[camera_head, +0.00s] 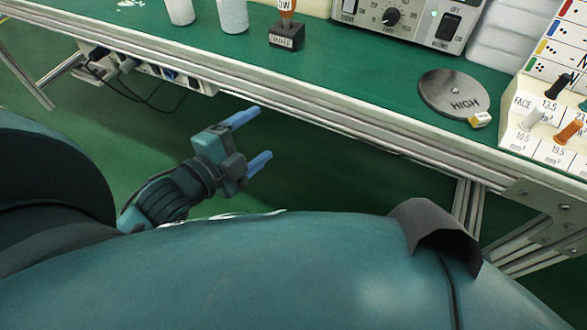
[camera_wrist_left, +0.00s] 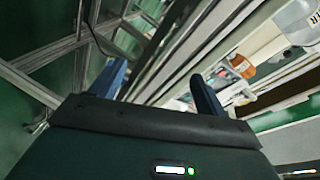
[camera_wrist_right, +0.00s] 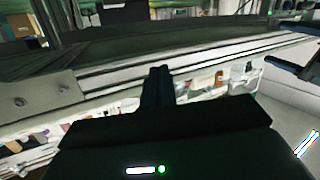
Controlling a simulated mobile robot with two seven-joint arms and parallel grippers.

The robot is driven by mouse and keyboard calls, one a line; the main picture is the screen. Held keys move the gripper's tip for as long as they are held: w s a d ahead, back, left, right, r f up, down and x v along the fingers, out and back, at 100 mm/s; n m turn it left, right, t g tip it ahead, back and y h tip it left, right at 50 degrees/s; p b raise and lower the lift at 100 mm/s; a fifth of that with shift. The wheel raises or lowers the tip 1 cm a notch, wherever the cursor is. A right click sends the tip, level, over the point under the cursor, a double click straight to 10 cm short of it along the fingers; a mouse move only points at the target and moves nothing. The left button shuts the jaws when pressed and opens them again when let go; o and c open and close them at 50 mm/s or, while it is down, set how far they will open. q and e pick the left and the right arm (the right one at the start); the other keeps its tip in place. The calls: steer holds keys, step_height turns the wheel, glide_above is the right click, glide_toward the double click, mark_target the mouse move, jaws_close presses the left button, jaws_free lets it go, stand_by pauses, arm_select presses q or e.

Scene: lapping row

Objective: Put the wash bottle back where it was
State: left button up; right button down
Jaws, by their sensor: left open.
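Two white bottle-like containers (camera_head: 232,14) stand at the back edge of the green bench top, cut off by the top of the head view. I cannot tell whether either is the wash bottle. My left gripper (camera_head: 258,138) is open and empty, below and in front of the bench edge. Its two spread fingers also show in the left wrist view (camera_wrist_left: 160,88), with nothing between them. My right gripper (camera_wrist_right: 157,88) shows only in the right wrist view. Its fingers are together, with nothing visible in them.
The green bench (camera_head: 330,85) has a metal front rail. On it are a grey disc marked HIGH (camera_head: 452,93), a small labelled block (camera_head: 287,36), a control unit (camera_head: 405,18) and a labelled rack (camera_head: 545,125). A power strip (camera_head: 150,68) with cables hangs underneath. The bench's middle is clear.

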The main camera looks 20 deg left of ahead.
arm_select(q)
steer(key=s+d+n+h, duration=0.1)
steer(key=s+d+n, duration=0.3)
steer(key=d+n, duration=0.5)
steer(key=shift+s+d+f+n, duration=0.35)
steer(key=shift+d+f+n, duration=0.05)
steer(key=shift+n, duration=0.7)
